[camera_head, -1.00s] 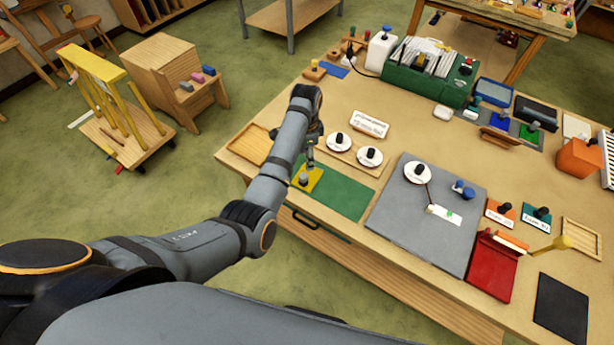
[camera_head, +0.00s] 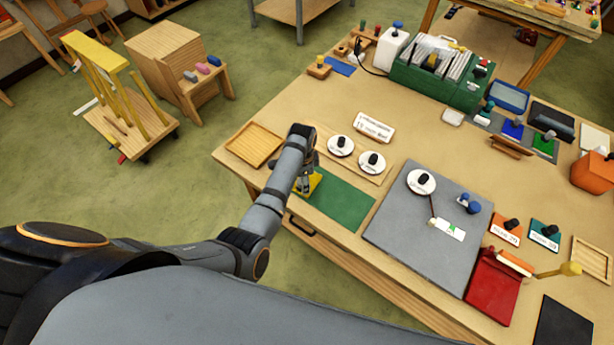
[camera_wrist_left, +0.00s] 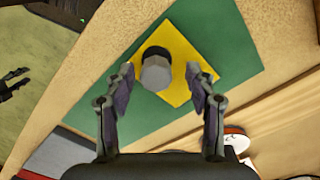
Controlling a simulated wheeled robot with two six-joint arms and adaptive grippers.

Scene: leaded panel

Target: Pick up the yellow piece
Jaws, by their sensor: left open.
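The yellow piece (camera_head: 315,187) is a flat yellow plate with a dark, grey-topped knob on it, lying on the green mat (camera_head: 345,206) near the table's front left. In the head view my left gripper (camera_head: 305,186) is over it and hides part of it. In the left wrist view my open left gripper (camera_wrist_left: 160,76) has one finger on each side of the knob (camera_wrist_left: 155,72), above the yellow plate (camera_wrist_left: 178,60). I cannot tell whether a finger touches the knob. My right gripper is not in view.
An empty wooden tray (camera_head: 254,145) lies left of the mat. Two white discs with black knobs (camera_head: 341,146) sit on a board behind it. A grey board (camera_head: 400,225) with a disc and blue dumbbell-like object lies to the right.

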